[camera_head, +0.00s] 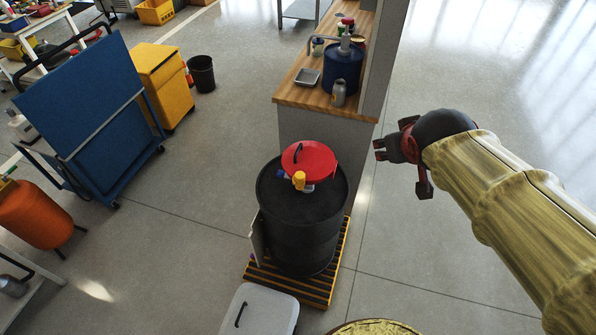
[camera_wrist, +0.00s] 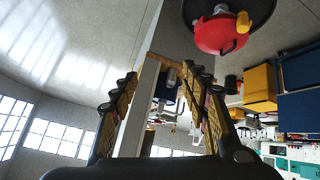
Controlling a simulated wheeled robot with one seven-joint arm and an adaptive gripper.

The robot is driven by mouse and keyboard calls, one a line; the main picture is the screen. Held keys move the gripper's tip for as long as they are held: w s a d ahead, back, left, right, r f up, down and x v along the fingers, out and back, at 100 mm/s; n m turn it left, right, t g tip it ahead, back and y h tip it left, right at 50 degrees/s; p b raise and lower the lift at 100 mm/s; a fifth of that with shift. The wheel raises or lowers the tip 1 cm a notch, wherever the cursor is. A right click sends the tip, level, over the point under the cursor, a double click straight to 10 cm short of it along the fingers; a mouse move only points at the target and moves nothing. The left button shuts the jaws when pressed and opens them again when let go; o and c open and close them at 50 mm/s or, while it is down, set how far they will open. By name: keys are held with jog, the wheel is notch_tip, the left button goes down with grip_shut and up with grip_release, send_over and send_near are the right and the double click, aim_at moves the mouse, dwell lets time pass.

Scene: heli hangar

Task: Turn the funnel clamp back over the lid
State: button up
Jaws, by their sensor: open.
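The red round funnel lid (camera_head: 309,159) with a black handle sits on top of the black drum (camera_head: 302,225). A yellow clamp (camera_head: 299,180) shows at the lid's front edge, with a small blue part beside it. In the wrist view the red lid (camera_wrist: 220,36) and the yellow clamp (camera_wrist: 243,21) show at the top, on the drum's dark top. My gripper (camera_head: 388,150) is in the air to the right of the drum, well apart from the lid. Its fingers (camera_wrist: 160,74) are open with nothing held between them.
The drum stands on a yellow and black striped pallet (camera_head: 320,292). Behind it is a wooden-topped bench (camera_head: 308,97) with a blue drum (camera_head: 342,70) and a grey upright panel. A pale lidded box (camera_head: 260,310) stands in front. The floor to the right is open.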

jog(key=w+d+n+t+y+p, duration=0.1)
jog(key=w+d+n+t, duration=0.2)
jog(key=w, duration=1.7)
jog(key=w+a+f+n+y+p, duration=0.1)
jog(key=w+a+f+n+y, duration=0.45)
jog(key=w+f, duration=0.4)
jog(key=n+g+y+p, duration=0.2)
jog(key=n+g+y, duration=0.3)
jog(key=y, duration=0.5)
send_near(301, 175)
jog(key=w, duration=0.6)
jog(key=w+r, duration=0.1)
jog(key=w, duration=0.2)
jog(key=shift+w+a, duration=0.2)
jog(key=shift+a, duration=0.1)
jog(key=s+f+g+y, duration=0.3)
jog(key=s, duration=0.4)
jog(key=shift+n, duration=0.45)
jog(key=x, duration=0.8)
jog(key=shift+a+f, duration=0.1)
jog(key=shift+a, duration=0.2)
